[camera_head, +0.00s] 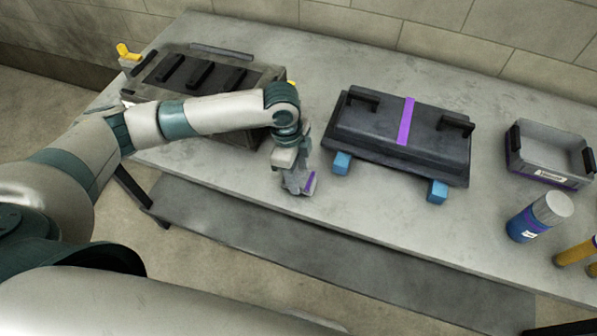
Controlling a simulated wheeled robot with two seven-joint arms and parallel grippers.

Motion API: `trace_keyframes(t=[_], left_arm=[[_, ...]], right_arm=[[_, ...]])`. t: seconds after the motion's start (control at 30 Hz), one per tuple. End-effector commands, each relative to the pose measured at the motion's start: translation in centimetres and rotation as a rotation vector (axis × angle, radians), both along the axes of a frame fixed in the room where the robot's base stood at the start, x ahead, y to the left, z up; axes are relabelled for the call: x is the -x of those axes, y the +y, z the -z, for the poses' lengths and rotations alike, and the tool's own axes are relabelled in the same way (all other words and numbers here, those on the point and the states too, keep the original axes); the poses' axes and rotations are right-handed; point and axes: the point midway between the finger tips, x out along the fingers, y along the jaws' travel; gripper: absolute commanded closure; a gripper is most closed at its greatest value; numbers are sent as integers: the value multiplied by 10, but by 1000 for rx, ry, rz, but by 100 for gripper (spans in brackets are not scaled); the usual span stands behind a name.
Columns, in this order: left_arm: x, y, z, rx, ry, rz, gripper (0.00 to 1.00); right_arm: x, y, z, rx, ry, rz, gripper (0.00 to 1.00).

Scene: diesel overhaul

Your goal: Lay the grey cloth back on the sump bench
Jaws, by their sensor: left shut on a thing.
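My left gripper (289,163) points down over the bench, just left of the dark sump pan's front left corner. It is shut on the grey cloth (298,186), a small bunched piece with a purple mark on its right side. The cloth is at or just above the bench top; I cannot tell whether it touches. The grey sump bench (225,174) runs diagonally across the view. My left arm hides part of the bench and of the engine block. My right gripper is not in view.
A dark lidded pan (372,131) with a purple strap rests on blue blocks (341,163). An engine block (168,88) with yellow fittings stands at left. A grey tray (545,158), a blue can (532,222) and yellow cylinders (574,252) are at right. The front middle bench top is clear.

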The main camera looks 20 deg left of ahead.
Motion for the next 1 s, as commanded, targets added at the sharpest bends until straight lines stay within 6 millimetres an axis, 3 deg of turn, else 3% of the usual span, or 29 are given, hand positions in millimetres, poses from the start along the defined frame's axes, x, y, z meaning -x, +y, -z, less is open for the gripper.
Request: trace_keyframes(t=[0.43,0.47,0.53,1.0], left_arm=[[0,0,7,1,0,0,74],[0,0,7,1,-1,0,51],[0,0,7,1,-1,0,35],[-1,0,1,1,-2,1,35]], right_arm=[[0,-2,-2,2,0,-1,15],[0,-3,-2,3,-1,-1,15],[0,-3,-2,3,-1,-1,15],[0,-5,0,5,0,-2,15]])
